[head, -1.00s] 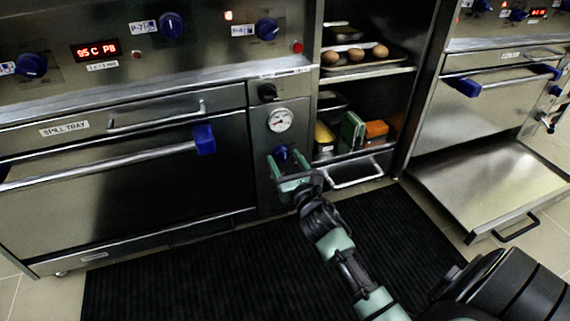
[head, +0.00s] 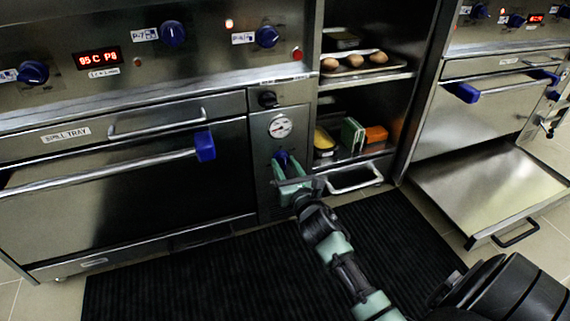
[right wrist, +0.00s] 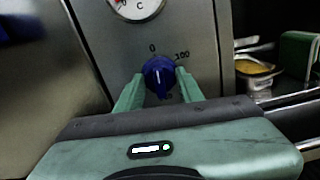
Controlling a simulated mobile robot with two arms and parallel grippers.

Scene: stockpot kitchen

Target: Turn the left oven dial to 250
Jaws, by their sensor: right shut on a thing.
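The blue oven dial (head: 281,157) is on the narrow steel panel below a round gauge (head: 280,126). In the right wrist view the blue dial (right wrist: 159,72) shows close up, with the marks 0 and 100 printed above it; 250 is not readable. My right gripper (head: 288,168) is at this dial, and in the right wrist view its green fingers (right wrist: 160,86) are shut on the dial from both sides. The dial's lower marks are partly hidden by the gripper. My left gripper is not in view.
The left oven door has a steel bar handle with a blue end (head: 205,146). A shelf of eggs (head: 354,60) and boxes (head: 352,134) stands right of the panel. A black mat (head: 200,285) covers the floor.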

